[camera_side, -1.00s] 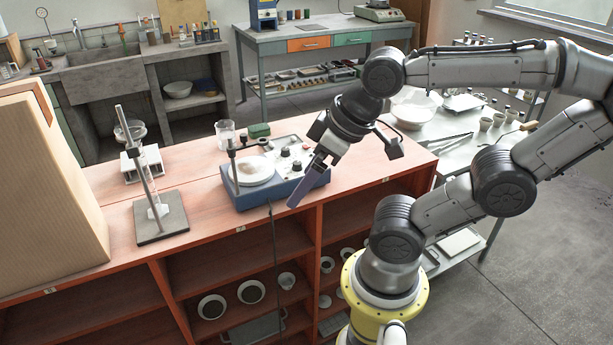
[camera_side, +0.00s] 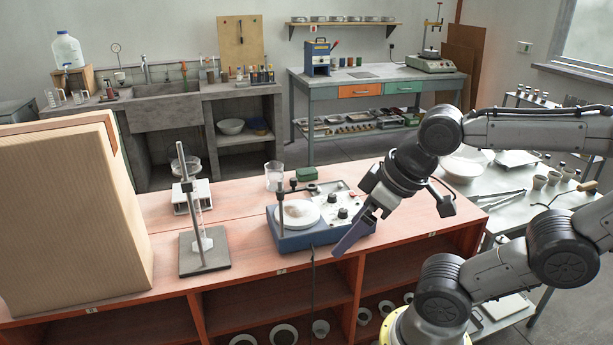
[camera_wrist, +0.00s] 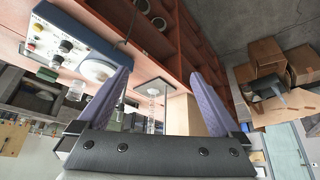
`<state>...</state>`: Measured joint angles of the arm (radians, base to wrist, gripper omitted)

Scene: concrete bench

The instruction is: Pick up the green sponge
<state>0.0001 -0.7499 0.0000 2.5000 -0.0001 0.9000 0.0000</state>
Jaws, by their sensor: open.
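The green sponge (camera_side: 307,174) is a small block lying on the red-topped bench (camera_side: 240,222), behind the blue stirrer (camera_side: 312,236) in the side view. The gripper is open and apart from the sponge.
The stirrer with its round white plate stands between gripper and sponge. A glass beaker (camera_side: 274,176) is just left of the sponge. A stand with a rod (camera_side: 204,258) and a large tan box (camera_side: 70,215) are farther left. Bare bench top lies between stand and stirrer.

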